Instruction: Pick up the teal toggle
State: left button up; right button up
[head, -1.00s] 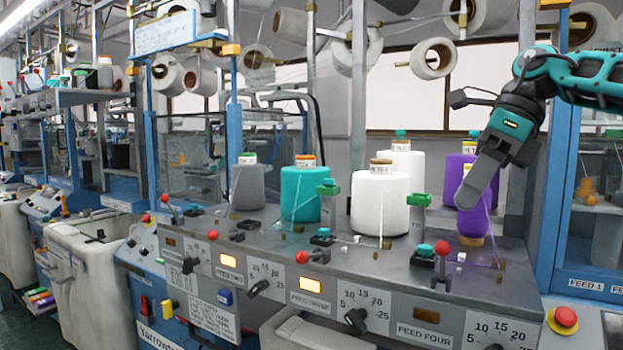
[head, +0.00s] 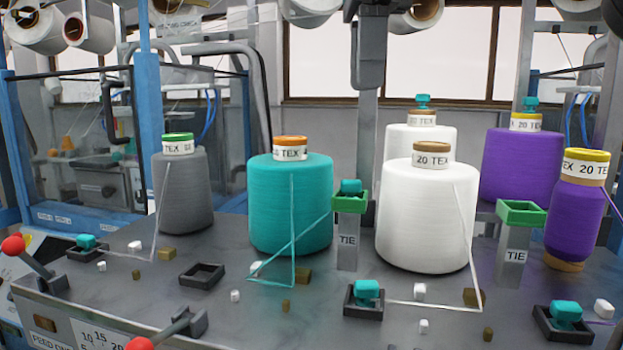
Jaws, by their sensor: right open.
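Several small teal toggles are in view. One teal toggle (head: 351,187) sits on top of the left green-topped TIE post (head: 347,240). Others sit in dark square holders: one at left (head: 86,241), one at front centre (head: 367,289), one at front right (head: 567,311). Teal pieces also top the rear white cone (head: 423,101) and the rear purple cone (head: 530,103). My left gripper is out of view.
A grey cone (head: 182,195), teal cone (head: 290,205), front white cone (head: 428,215) and front purple cone (head: 575,225) stand on the grey deck (head: 225,325). An empty dark holder (head: 202,276) and right TIE post (head: 515,250) are there. Threads and red-knobbed levers (head: 13,245) are near the front.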

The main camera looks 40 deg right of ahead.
send_over(359, 180)
notch_tip(359, 180, down, 6)
jog(key=shift+s+f, duration=0.1)
jog(key=shift+s, duration=0.05)
jog(key=shift+f, duration=3.1)
grip_shut()
